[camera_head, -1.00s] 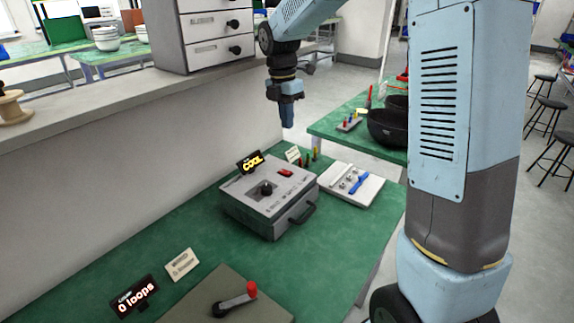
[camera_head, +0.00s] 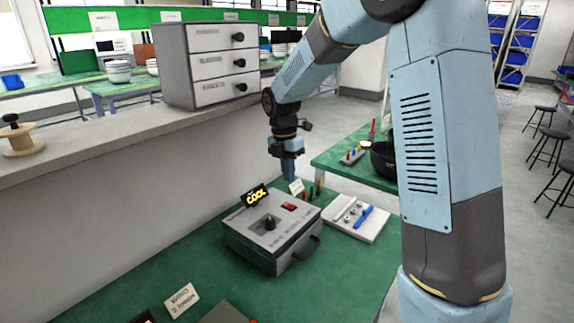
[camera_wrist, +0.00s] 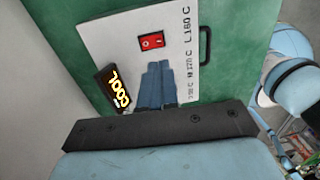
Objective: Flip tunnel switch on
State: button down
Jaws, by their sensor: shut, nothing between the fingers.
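The switch is a red rocker (camera_head: 289,206) on top of a grey control box (camera_head: 262,247) on the green bench. It also shows in the wrist view as a red rocker (camera_wrist: 152,41) in a dark frame on the pale panel. A small black sign reading COOL (camera_head: 255,196) stands at the box's back edge. My gripper (camera_head: 289,176) points down above and behind the box, apart from the switch. Its closed fingers (camera_wrist: 157,75) show in the wrist view just below the rocker in the picture, with nothing between them. The box's dial (camera_head: 268,223) is in front of the switch.
A white board with a blue bar (camera_head: 357,219) lies right of the box. A grey drawer unit (camera_head: 211,62) stands on the ledge. A card (camera_head: 181,300) is on the near bench.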

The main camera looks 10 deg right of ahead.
aim_at(292, 206)
jog(key=f, duration=0.6)
jog(key=d+f, duration=0.1)
jog(key=f, duration=0.1)
jog(key=shift+s+f, duration=0.35)
jog(key=shift+f, duration=0.05)
jog(key=shift+s+f, duration=0.1)
jog(key=shift+a, duration=0.1)
jog(key=shift+w+a+r, duration=0.2)
jog(key=shift+w+a, duration=0.3)
jog(key=shift+w, duration=0.1)
jog(key=shift+r, duration=0.1)
jog(key=shift+r, duration=0.25)
notch_tip(292, 206, up, 13)
jog(key=w+a, duration=0.1)
dwell(0.4)
jog(key=shift+r, duration=0.15)
